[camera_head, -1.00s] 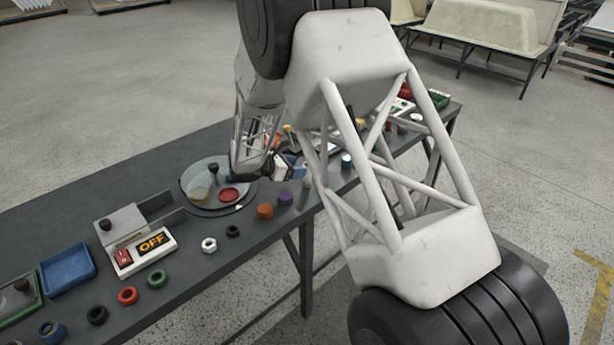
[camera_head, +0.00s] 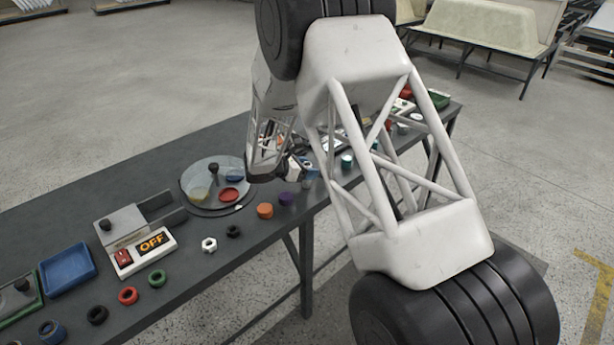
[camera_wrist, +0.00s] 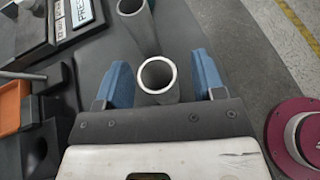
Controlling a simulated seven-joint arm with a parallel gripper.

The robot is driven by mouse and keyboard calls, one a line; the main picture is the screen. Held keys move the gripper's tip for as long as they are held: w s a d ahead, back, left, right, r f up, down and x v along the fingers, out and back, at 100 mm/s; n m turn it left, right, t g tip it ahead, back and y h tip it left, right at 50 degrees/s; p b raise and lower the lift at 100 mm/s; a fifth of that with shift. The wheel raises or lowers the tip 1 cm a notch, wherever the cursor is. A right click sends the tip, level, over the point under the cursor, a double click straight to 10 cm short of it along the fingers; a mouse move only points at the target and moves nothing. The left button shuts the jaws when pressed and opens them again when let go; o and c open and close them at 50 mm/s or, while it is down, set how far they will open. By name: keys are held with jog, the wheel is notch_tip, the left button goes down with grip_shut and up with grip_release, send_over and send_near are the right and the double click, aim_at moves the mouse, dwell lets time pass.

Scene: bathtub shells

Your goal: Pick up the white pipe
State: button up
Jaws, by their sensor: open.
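The white pipe (camera_wrist: 156,78) stands in the wrist view with its round open end towards the camera and a pale rim. My gripper (camera_wrist: 160,72) is open, with one blue finger on each side of the pipe. Gaps show between the pipe and both fingers. The pipe's lower part is hidden behind my gripper's body. A second, greyer tube (camera_wrist: 143,30) is just beyond it at the top of the wrist view. In the head view my arm covers most of the gripper area, and I cannot make out the pipe there.
The dark table (camera_head: 110,170) also holds a round glass plate (camera_head: 188,205), a box marked OFF (camera_head: 150,243), a blue tray (camera_head: 68,270) and several coloured rings along the front edge. In the wrist view, a dark red round base (camera_wrist: 280,125) is at right and an orange box (camera_wrist: 14,105) at left.

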jog(key=shift+c, duration=0.4)
jog(key=c, duration=0.9)
jog(key=shift+c, duration=0.2)
jog(key=shift+r, duration=0.1)
jog(key=shift+r, duration=0.75)
notch_tip(320, 180, up, 2)
jog(key=shift+r, duration=0.1)
jog(key=s+d+r, duration=0.1)
jog(key=s+d, duration=0.3)
jog(key=s, duration=1.1)
jog(key=shift+s, duration=0.25)
